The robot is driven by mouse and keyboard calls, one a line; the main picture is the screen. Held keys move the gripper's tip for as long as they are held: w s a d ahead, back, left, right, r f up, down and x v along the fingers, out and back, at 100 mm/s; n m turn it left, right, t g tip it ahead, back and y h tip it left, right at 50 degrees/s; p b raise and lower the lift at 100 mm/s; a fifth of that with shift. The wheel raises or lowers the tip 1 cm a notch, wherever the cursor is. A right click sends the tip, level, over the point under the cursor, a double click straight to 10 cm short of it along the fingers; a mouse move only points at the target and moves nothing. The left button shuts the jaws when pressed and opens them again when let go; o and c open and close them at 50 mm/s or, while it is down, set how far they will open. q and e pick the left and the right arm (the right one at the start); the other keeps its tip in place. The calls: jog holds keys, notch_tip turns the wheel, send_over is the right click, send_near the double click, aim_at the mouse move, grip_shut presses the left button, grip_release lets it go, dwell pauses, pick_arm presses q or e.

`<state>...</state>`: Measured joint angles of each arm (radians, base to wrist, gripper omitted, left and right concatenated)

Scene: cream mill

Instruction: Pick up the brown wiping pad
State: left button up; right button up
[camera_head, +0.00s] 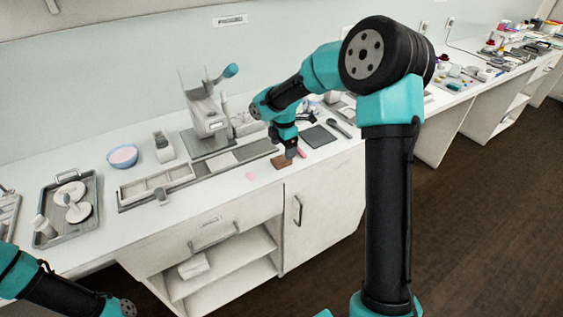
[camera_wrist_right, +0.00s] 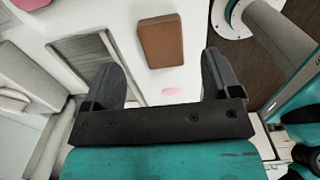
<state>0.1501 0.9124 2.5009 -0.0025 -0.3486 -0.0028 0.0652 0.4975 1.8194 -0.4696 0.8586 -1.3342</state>
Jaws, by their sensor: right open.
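The brown wiping pad (camera_head: 282,162) lies flat on the white counter near its front edge in the head view. In the right wrist view the pad (camera_wrist_right: 162,41) shows whole, ahead of the fingertips and roughly centred between them. My right gripper (camera_head: 291,152) is close to the pad in the head view; it is open and empty in the right wrist view (camera_wrist_right: 166,75). My left arm enters the head view at the lower left, but its gripper is not visible.
A pink piece (camera_head: 251,176) lies left of the pad. A dark mat (camera_head: 319,137) lies to the right. A grey mill (camera_head: 207,112) stands behind, with a divided tray (camera_head: 128,190) to its left. A blue bowl (camera_head: 123,157) and a grey tray (camera_head: 90,207) are farther left.

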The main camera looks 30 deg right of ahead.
aim_at(281, 161)
jog(key=shift+s+f, duration=0.1)
jog(key=shift+f, duration=2.5)
jog(key=c, duration=1)
jog(key=shift+r, duration=0.2)
